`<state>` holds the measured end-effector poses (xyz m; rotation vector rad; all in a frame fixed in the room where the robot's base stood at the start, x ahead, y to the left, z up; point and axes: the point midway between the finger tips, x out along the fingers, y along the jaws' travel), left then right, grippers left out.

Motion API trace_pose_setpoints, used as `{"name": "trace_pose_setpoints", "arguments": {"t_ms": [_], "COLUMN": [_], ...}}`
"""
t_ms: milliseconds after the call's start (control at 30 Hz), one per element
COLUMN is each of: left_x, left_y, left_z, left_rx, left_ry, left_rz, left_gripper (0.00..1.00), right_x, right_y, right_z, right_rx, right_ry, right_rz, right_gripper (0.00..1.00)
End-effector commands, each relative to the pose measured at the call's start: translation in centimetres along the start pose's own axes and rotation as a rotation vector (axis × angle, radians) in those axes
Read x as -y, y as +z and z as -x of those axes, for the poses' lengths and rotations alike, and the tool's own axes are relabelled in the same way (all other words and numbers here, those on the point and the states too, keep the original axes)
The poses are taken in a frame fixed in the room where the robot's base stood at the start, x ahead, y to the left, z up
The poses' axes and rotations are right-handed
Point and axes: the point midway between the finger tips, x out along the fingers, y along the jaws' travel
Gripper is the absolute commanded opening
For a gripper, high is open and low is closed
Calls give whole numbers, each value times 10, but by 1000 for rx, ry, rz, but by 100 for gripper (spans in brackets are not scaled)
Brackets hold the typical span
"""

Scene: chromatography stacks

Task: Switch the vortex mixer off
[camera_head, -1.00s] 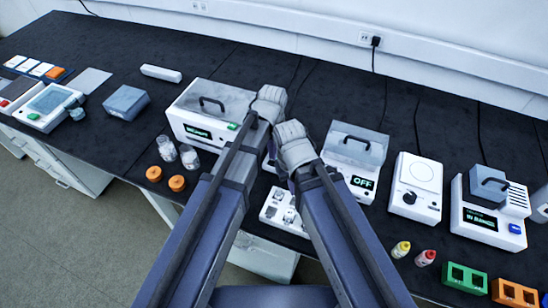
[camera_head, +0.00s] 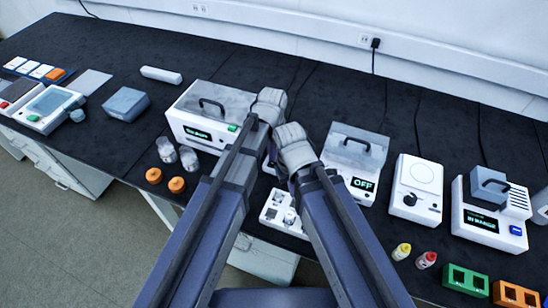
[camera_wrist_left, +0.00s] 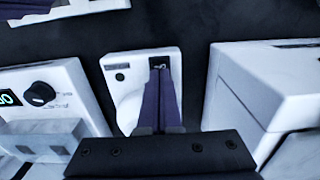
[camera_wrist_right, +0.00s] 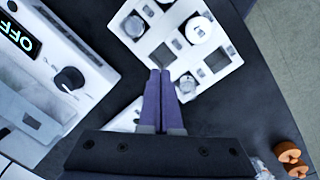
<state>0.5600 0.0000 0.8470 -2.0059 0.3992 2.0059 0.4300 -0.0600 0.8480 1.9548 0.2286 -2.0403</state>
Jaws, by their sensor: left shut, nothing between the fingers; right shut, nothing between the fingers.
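The vortex mixer is a small white device (camera_wrist_left: 121,88) with a round white top and a dark switch recess at one end, in the left wrist view. In the head view it is mostly hidden behind my grippers. My left gripper (camera_wrist_left: 160,72) is shut and empty, its fingertips over the dark switch recess (camera_wrist_left: 153,62). I cannot tell whether they touch the switch or which way it is set. In the head view my left gripper (camera_head: 268,105) is the higher one. My right gripper (camera_wrist_right: 160,73) is shut and empty beside the white vial rack.
The vial rack (camera_head: 271,214) lies in front. A white device reading OFF (camera_head: 341,184) is right of the mixer, and a lidded box with a green display (camera_head: 185,131) is left. Bottles and orange caps (camera_head: 177,185) stand near the front edge.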

Motion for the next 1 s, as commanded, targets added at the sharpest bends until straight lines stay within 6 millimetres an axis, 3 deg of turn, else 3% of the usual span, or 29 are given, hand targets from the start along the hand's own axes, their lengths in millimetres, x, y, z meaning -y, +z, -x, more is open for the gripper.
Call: {"name": "trace_pose_setpoints", "arguments": {"t_ms": [700,1000], "left_x": [0,0], "left_y": [0,0], "left_z": [59,63], "left_rx": [0,0], "left_ry": [0,0], "left_rz": [0,0], "left_gripper": [0,0], "right_x": [-6,-6], "right_y": [4,4], "right_z": [59,63], "right_rx": [0,0], "right_ry": [0,0], "right_rz": [0,0], "right_gripper": [0,0]}}
